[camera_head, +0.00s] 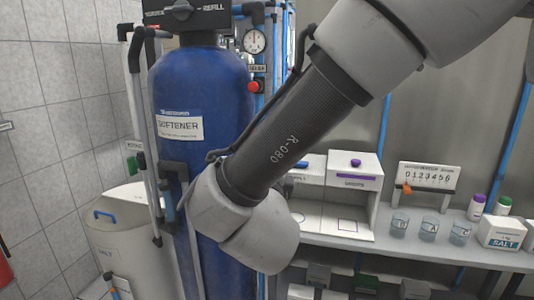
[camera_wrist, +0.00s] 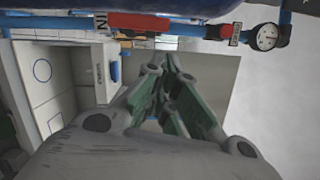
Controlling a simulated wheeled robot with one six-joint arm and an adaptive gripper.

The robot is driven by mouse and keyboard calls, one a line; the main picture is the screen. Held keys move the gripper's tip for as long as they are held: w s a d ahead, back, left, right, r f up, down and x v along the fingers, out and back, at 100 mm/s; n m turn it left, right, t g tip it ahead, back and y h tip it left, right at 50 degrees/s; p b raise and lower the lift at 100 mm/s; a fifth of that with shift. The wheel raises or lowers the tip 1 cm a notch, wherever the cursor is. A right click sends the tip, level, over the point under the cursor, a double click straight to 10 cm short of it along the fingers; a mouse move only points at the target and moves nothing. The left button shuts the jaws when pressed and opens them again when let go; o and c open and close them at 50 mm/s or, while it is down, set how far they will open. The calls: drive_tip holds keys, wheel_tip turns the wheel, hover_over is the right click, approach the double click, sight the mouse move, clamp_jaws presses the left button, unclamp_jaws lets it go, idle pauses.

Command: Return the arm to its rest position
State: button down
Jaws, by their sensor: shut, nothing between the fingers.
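My arm (camera_head: 290,130) crosses the head view from the upper right down to a grey joint low in the middle, in front of the blue softener tank (camera_head: 205,85). My gripper is out of sight in the head view. In the wrist view my gripper (camera_wrist: 166,75) shows in the middle, its dark and green fingers pointing up the picture. It is shut and empty. No object is seen touching the fingers.
A shelf (camera_head: 420,250) at right bears white boxes (camera_head: 354,172), glass beakers (camera_head: 429,229) and a salt box (camera_head: 500,232). A pale tank (camera_head: 112,235) stands at left. A pressure gauge (camera_wrist: 266,37) and red pipe fitting (camera_wrist: 150,22) show in the wrist view.

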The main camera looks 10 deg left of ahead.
idle(0.3)
drive_tip(key=s+a+f+n+g+y, duration=0.3)
drive_tip(key=s+a+f+n+g, duration=0.15)
drive_tip(key=f+n+g, duration=0.35)
drive_tip(key=s+a+f+n+g+y, duration=0.3)
drive_tip(key=s+f+n+g, duration=0.15)
drive_tip(key=n, duration=0.55)
drive_tip(key=s+d+r+h, duration=0.1)
drive_tip(key=d+r+h, duration=0.2)
drive_tip(key=d, duration=1.5)
drive_tip(key=s+d+r+g+h, duration=0.1)
drive_tip(key=s+d+r+h, duration=0.1)
drive_tip(key=d, duration=1.6)
drive_tip(key=s+d+r+h, duration=0.1)
drive_tip(key=d+r+h, duration=0.3)
drive_tip(key=d, duration=1.5)
drive_tip(key=shift+s+n, duration=0.25)
drive_tip(key=shift+n, duration=0.05)
